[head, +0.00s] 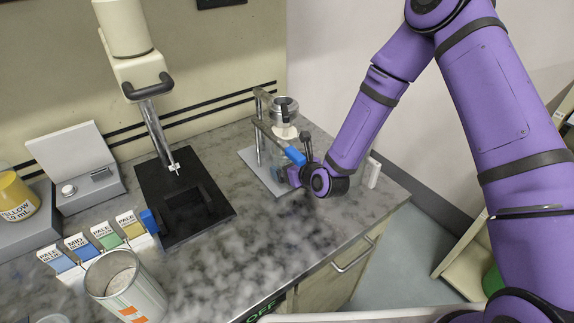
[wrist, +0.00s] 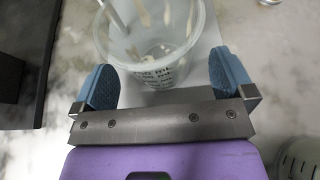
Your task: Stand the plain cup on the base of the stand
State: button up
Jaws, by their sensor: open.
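A clear cup with dark printed marks (wrist: 155,72), which I take to be the plain cup, stands between my fingers in the wrist view. My gripper (wrist: 163,72) is open, one blue finger on each side of the cup, with small gaps showing. In the head view my gripper (head: 291,163) is low at the front of the stand, and it hides most of the cup. The stand has a pale flat base (head: 254,163), upright rods and a ring with a metal-rimmed vessel (head: 285,106). In the wrist view the pale base (wrist: 207,30) shows behind and under the cup.
A black plate with a tilted metal post (head: 185,215) lies left of the stand. Colour-labelled blocks (head: 105,238) and an orange-marked tin (head: 127,290) stand at the front left. A small white block (head: 373,171) is right of my gripper. The marbled counter in front (head: 250,245) is clear.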

jog(key=v, duration=1)
jog(key=shift+d+r, duration=0.1)
jog(key=shift+w+d+r+n, duration=0.15)
jog(key=shift+r+n, duration=0.1)
jog(key=shift+n, duration=0.25)
jog(key=s+d+r+n+g+h, duration=0.1)
jog(key=d+r+n+g+h, duration=0.15)
jog(key=d+r+n, duration=0.5)
jog(key=s+d+r+n+g+h, duration=0.1)
jog(key=s+d+r+n+h, duration=0.3)
jog(key=r+n, duration=0.6)
jog(key=s+d+r+n+g, duration=0.1)
jog(key=s+d+r+n, duration=0.4)
jog(key=s+r, duration=0.3)
jog(key=s+d+r+n+g, duration=0.1)
jog(key=s+d+r+n, duration=0.4)
jog(key=s+r, duration=0.3)
jog(key=s+d+h, duration=0.1)
jog(key=s, duration=0.3)
jog(key=shift+s+n, duration=0.35)
jog(key=shift+r+g, duration=0.1)
jog(key=shift+g, duration=0.15)
